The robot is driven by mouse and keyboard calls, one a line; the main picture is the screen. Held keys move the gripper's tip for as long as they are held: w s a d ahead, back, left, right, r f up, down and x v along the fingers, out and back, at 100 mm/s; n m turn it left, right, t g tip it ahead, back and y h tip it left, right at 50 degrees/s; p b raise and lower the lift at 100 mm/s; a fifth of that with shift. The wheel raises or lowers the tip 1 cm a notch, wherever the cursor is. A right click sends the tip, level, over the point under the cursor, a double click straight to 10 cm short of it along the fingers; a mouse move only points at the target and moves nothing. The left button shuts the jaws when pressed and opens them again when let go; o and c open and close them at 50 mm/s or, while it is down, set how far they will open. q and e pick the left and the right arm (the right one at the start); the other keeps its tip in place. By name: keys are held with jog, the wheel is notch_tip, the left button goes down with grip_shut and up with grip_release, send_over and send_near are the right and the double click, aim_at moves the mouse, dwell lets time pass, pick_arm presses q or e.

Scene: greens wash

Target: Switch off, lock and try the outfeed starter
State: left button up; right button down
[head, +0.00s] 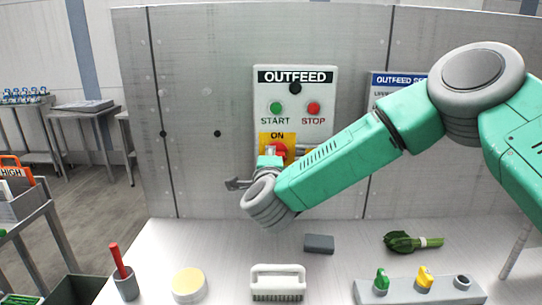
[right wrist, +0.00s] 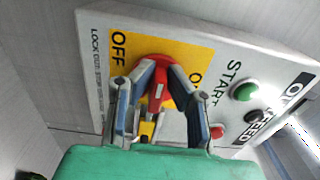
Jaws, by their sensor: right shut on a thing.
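The outfeed starter (head: 325,92) is a pale box on the upright panel, with a green START button (head: 276,108), a red STOP button (head: 313,108) and a yellow switch plate (head: 265,142). Its red rotary handle (head: 279,149) is partly hidden behind my right gripper; in the right wrist view the red handle (right wrist: 158,66) sits between the OFF and ON labels. My right gripper (right wrist: 170,82) is shut on the red handle, one finger on each side. A small yellow and grey piece (right wrist: 147,129) shows between the fingers; I cannot tell what it is. My left gripper is not in view.
A brush (head: 277,281), grey block (head: 319,243), greens (head: 408,242), round tub (head: 188,284) and red-handled cup (head: 125,285) stand apart.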

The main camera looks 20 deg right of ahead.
jog(key=shift+s+a+f, duration=0.1)
jog(key=shift+a+f, duration=0.05)
jog(key=shift+f, duration=0.2)
jog(key=c, duration=1.6)
grip_release()
jog(key=shift+a+r, duration=0.1)
jog(key=v, duration=1.1)
jog(key=shift+s+a, duration=0.2)
jog(key=shift+s, duration=0.15)
